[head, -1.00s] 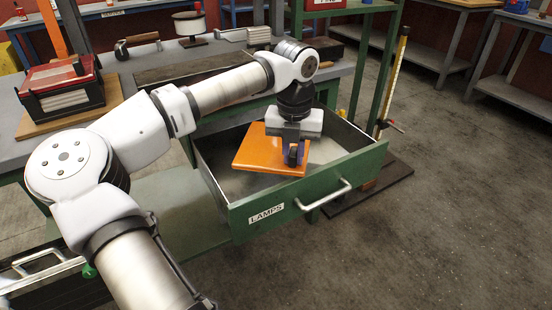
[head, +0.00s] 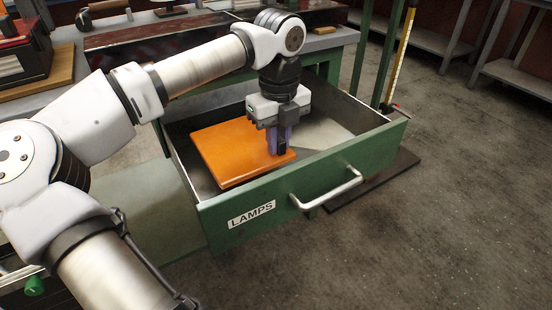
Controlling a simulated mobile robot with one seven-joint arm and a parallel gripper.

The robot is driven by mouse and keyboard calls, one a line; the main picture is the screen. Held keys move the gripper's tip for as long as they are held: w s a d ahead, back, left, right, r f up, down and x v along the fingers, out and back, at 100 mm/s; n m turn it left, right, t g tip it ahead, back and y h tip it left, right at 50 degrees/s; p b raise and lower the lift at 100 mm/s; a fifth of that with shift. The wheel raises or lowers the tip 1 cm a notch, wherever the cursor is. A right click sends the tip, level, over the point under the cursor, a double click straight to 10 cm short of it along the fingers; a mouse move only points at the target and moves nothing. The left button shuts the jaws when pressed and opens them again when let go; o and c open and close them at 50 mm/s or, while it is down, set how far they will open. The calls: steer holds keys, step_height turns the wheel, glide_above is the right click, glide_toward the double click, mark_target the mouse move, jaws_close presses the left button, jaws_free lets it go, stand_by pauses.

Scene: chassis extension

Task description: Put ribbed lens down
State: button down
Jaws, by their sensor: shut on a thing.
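The ribbed lens (head: 232,152) is an orange, flat, square slab inside the open green drawer labelled LAMPS. My gripper (head: 281,148) points down into the drawer and is shut on the lens near its right edge, with purple showing at the fingers. The lens looks nearly level over the grey drawer floor. I cannot tell whether its underside touches the floor. The drawer (head: 308,203) has its front panel and silver handle towards the camera.
The grey workbench (head: 335,40) stands behind the drawer, with a dark red case (head: 22,52) on a wooden board at left. A green upright (head: 362,55) and a yellow measuring stick (head: 398,55) stand behind right. Bare drawer floor shows right of my gripper.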

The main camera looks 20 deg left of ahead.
mark_target(278, 160)
steer(key=shift+f+b, duration=0.5)
steer(key=shift+f, duration=2.3)
steer(key=shift+f, duration=0.15)
steer(key=c, duration=1.4)
jaws_free()
steer(key=shift+o, duration=0.2)
step_height(278, 160, up, 12)
steer(key=shift+r+p, duration=0.15)
steer(key=shift+p, duration=1.05)
